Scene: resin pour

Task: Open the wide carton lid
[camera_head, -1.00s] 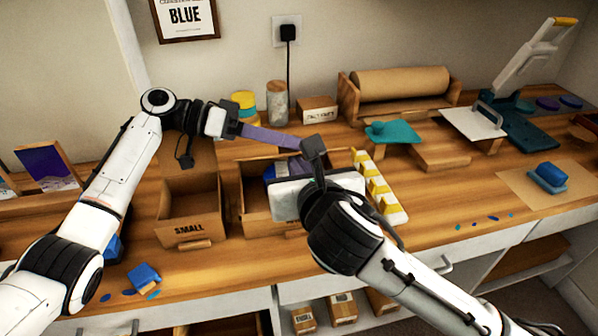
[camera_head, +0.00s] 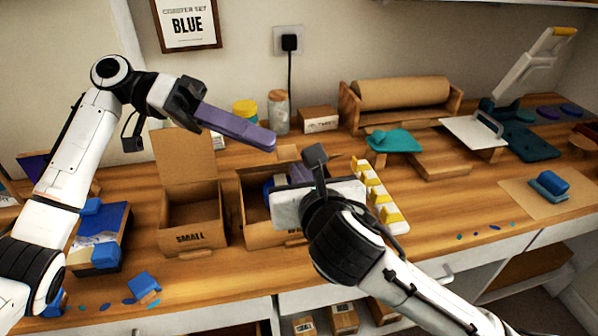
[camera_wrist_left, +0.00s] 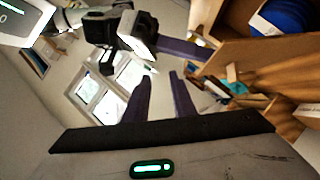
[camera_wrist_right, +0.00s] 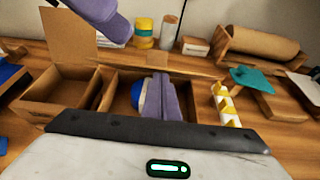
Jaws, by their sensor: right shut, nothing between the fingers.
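The wide carton (camera_head: 262,236) stands on the bench, with a blue round item (camera_wrist_right: 136,94) inside. Its lid (camera_wrist_right: 157,63) lies tipped back behind the opening and shows as a thin strip with a tab; the tab also shows in the head view (camera_head: 288,152). My left gripper (camera_wrist_left: 160,78) is empty, its purple fingers apart, raised above and behind the cartons; it also shows in the head view (camera_head: 266,138). My right gripper (camera_wrist_right: 159,78) is shut and empty over the wide carton's opening. In the head view its fingers are mostly hidden by its own wrist.
The small carton (camera_head: 195,238) stands open to the left, its lid upright. A rack with yellow pieces (camera_head: 380,195) stands close to the right. Jars (camera_head: 278,110), a labelled box (camera_head: 318,118) and a paper roll (camera_head: 402,88) stand behind. Blue blocks lie at the left front.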

